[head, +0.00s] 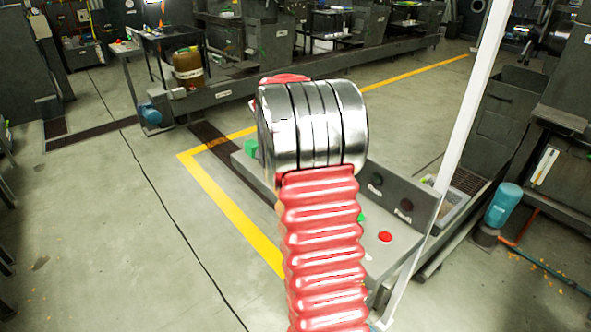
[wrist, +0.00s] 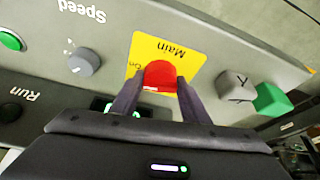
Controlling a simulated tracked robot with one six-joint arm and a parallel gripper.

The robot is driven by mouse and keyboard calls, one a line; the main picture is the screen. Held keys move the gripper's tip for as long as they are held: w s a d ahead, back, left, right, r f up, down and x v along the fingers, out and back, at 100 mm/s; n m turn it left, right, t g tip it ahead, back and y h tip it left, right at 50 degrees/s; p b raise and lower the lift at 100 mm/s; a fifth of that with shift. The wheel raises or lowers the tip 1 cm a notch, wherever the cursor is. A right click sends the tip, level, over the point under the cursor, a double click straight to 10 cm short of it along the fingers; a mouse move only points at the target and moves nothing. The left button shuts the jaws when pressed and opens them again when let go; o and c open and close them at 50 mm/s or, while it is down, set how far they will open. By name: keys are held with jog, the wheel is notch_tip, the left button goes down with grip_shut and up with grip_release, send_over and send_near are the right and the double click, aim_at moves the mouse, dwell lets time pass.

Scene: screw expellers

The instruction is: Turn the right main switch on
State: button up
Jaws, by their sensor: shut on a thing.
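The main switch (wrist: 159,72) is a red knob on a yellow square plate (wrist: 170,46) in the wrist view. The plate's lettering "Main" appears upside down, with "On" at the knob's left. My gripper (wrist: 160,86) has its two dark fingers on either side of the knob, shut on it. A small pale mark shows at the knob's lower edge. In the head view my arm hides the switch and my gripper, so whether this is the right-hand one cannot be told there.
Beside the switch are a grey "Speed" knob (wrist: 84,63), a green button (wrist: 11,41), a dark "Run" knob (wrist: 10,112), a grey block (wrist: 233,84) and a green block (wrist: 271,100). In the head view, a white post (head: 463,120) stands right of my arm; open floor (head: 120,220) lies left.

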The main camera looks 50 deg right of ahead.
jog(key=shift+w+m+g, duration=0.1)
jog(key=shift+m+g, duration=0.4)
jog(key=shift+m, duration=0.6)
jog(key=o, duration=1)
jog(key=shift+o, duration=0.2)
jog(key=v, duration=1.3)
jog(key=shift+r, duration=0.35)
